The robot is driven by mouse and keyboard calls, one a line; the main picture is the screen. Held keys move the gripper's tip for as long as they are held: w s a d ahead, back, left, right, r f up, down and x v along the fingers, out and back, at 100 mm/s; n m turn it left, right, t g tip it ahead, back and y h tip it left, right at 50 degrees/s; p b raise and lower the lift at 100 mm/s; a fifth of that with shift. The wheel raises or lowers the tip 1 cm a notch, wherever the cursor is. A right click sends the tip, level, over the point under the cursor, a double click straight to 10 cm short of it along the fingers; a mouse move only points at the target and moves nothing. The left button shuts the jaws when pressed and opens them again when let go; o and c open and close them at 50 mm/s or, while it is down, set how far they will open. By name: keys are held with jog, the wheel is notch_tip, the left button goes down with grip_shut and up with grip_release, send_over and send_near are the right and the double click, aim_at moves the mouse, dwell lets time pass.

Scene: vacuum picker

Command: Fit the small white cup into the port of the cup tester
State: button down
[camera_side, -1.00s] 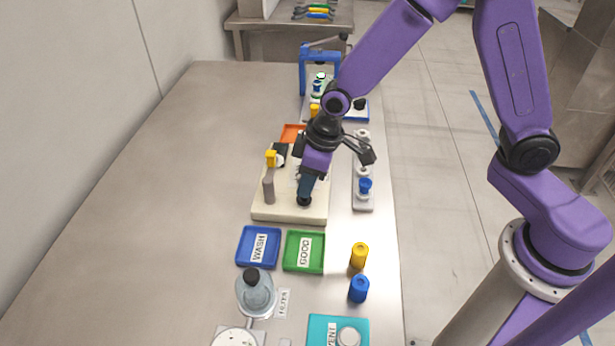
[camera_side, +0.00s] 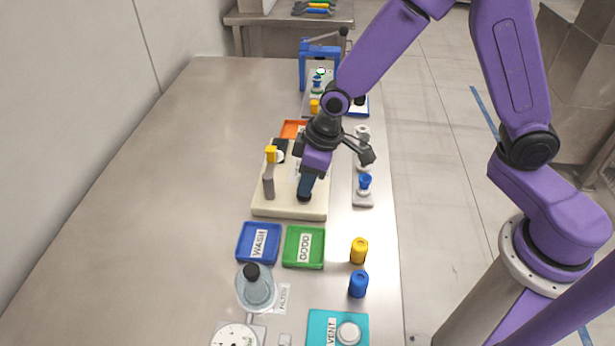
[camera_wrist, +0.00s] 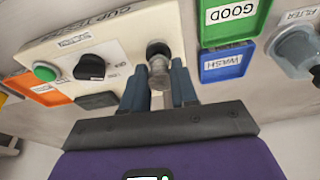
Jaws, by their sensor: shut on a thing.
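The cup tester (camera_side: 262,208) is a cream box on the bench, also in the wrist view (camera_wrist: 115,42). My gripper (camera_side: 304,194) points down over its near right part. In the wrist view, my gripper's blue fingers (camera_wrist: 158,92) are shut on the small cup (camera_wrist: 159,74), which looks pale grey-white. A dark round piece (camera_wrist: 158,49) shows at the cup's far end, over the tester's face, where the port seems to be. I cannot tell whether the cup is seated in the port or just against it. In the side view the fingers hide the cup.
Blue WASH (camera_side: 243,256) and green GOOD (camera_side: 290,261) trays lie in front of the tester. Yellow (camera_side: 359,251) and blue (camera_side: 358,284) cylinders stand to their right. A grey post (camera_side: 268,187) rises at the tester's left. A rack (camera_side: 363,201) stands right; the bench's left is clear.

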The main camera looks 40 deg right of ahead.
jog(key=shift+f, duration=0.5)
dwell(0.4)
jog(key=c, duration=0.8)
grip_release()
jog(key=shift+v, duration=2.95)
jog(key=s+d+r+n, duration=0.1)
jog(key=s+d+r, duration=0.1)
jog(key=s+d, duration=0.2)
jog(key=s+d+r+n+g+h, duration=0.1)
jog(key=s+d, duration=0.4)
jog(key=s, duration=0.6)
jog(key=s+d+r+n, duration=0.2)
jog(key=s+d+r, duration=0.2)
jog(key=s, duration=0.4)
jog(key=shift+s+d+g+h, duration=0.2)
jog(key=shift+s+g+h, duration=0.1)
jog(key=shift+g, duration=0.1)
